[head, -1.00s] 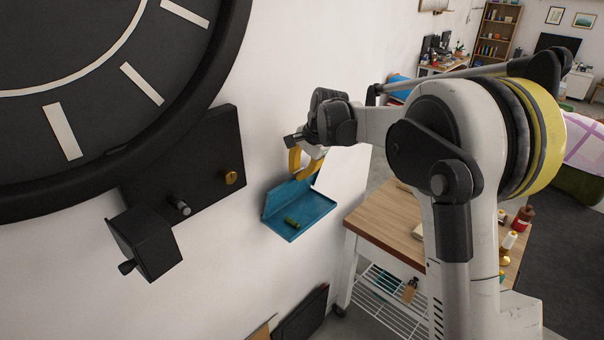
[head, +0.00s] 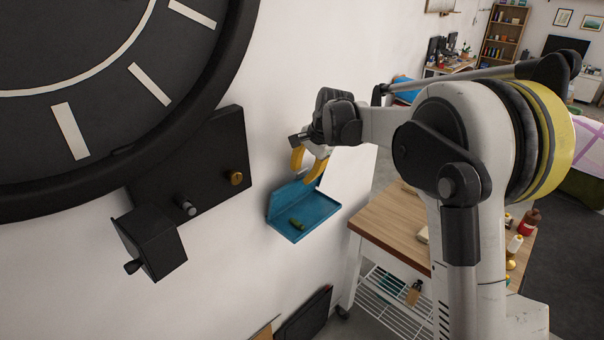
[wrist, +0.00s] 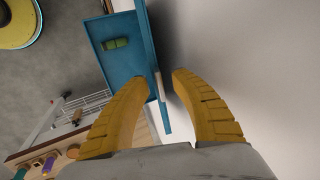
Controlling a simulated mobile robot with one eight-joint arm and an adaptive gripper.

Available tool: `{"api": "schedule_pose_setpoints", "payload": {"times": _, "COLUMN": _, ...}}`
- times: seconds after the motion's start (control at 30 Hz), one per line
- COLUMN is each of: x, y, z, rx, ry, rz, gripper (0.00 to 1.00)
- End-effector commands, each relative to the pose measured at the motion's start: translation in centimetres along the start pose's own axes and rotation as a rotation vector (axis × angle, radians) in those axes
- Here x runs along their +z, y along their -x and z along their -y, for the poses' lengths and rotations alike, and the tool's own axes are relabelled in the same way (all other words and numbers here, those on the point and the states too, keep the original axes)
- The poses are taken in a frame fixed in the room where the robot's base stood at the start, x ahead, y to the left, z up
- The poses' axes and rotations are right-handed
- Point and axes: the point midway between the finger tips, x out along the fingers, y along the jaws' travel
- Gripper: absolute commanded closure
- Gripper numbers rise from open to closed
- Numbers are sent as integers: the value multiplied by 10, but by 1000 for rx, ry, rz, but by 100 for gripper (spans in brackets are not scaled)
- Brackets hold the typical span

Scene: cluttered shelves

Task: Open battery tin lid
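The blue battery tin (head: 315,226) is on the wall, below my gripper. Its lid (head: 289,197) stands raised along the wall side, so the tin is open. A green battery (head: 297,223) lies in the tray, and it also shows in the wrist view (wrist: 115,44). My gripper (head: 303,176) is just above the lid, its yellow fingers spread apart. In the wrist view the fingers (wrist: 162,80) are open, and the lid's edge (wrist: 147,35) runs toward the gap between them. I cannot tell whether a finger touches the lid.
A black box (head: 150,243) and a dark panel with knobs (head: 212,165) are on the wall at left, under a large clock (head: 70,130). A wooden-topped cart (head: 390,222) with spools stands at right, below my arm. Floor shows beyond the cart.

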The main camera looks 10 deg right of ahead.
Motion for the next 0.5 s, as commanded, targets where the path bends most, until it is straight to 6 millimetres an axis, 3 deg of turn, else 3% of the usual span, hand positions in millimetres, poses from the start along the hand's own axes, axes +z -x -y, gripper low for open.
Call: {"api": "schedule_pose_setpoints", "payload": {"times": 0.5, "x": 0, "y": 99, "z": 0, "rx": 0, "ry": -1, "rz": 0, "gripper": 71}}
